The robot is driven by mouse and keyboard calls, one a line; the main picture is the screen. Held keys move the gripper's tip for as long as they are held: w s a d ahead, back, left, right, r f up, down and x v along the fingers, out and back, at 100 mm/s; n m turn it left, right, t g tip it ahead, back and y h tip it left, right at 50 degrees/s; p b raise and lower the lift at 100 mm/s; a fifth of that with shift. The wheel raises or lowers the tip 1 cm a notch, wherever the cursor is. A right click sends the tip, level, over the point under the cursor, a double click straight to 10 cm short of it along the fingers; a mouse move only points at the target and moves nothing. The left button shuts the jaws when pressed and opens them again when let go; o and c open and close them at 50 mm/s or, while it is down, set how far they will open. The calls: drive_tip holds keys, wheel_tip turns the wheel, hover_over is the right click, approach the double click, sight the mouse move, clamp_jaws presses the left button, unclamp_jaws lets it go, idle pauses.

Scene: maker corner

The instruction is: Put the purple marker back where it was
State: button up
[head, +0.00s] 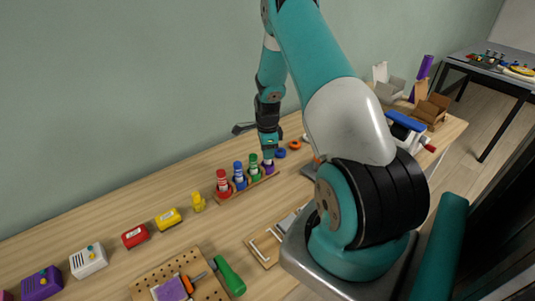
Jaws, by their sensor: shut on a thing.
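My gripper (268,153) points down at the right end of a wooden marker rack (236,190) and is shut on the purple marker (268,168). Only a small purple part shows below the fingers; the rest is hidden by them. The purple part is at the rack's right end, beside the green marker (254,167). I cannot tell whether it rests fully in the rack. The blue marker (239,176) and red marker (222,183) stand upright further left on the rack.
Left of the rack stand a yellow piece (198,202) and several coloured boxes. A pegboard (150,285) with tools and a green-handled tool (230,275) lie in front. Blue and orange rings (295,145) lie right of my gripper. Open cardboard boxes (431,110) stand at the far right.

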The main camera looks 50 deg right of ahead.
drive_tip(key=shift+f, duration=1.05)
drive_tip(key=shift+f, duration=0.15)
drive_tip(key=o, duration=0.9)
drive_tip(key=shift+c, duration=0.2)
